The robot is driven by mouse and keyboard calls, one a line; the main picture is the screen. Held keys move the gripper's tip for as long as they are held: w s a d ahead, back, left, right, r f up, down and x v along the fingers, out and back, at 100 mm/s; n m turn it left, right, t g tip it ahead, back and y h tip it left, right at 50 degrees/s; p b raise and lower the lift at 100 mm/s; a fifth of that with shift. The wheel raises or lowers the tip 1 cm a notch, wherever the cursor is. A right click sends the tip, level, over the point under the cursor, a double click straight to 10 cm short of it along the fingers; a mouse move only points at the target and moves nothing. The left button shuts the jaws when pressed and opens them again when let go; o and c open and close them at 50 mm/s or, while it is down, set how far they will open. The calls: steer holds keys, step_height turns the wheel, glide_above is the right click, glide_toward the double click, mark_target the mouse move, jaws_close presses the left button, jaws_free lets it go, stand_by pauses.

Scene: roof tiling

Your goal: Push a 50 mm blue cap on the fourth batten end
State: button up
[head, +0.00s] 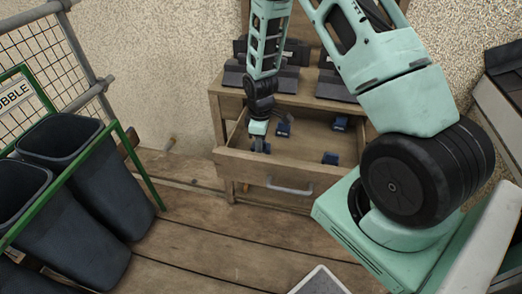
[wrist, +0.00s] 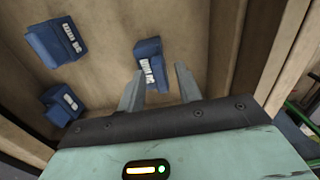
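My gripper (head: 259,138) points down into an open wooden drawer (head: 283,172). In the wrist view its two fingers (wrist: 160,88) are apart with nothing clamped between them. A blue cap (wrist: 149,62) with a white label lies just beyond and between the fingertips; I cannot tell whether they touch it. Two more labelled blue caps, an upper one (wrist: 57,42) and a lower one (wrist: 60,104), lie to the left. The head view shows other blue caps at the back right (head: 340,123) and front right (head: 330,158) of the drawer. The label sizes are not readable with certainty. I cannot identify the batten ends.
The drawer walls close in around my gripper. Dark tiles (head: 335,85) stand on the bench above. Black bins (head: 70,190) in a green frame stand at left beside a mesh fence (head: 50,50). The plank floor (head: 215,235) in front is mostly clear.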

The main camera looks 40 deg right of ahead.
jaws_close()
steer(key=shift+r, duration=0.15)
steer(key=shift+r+p, duration=2)
steer(key=shift+r, duration=0.35)
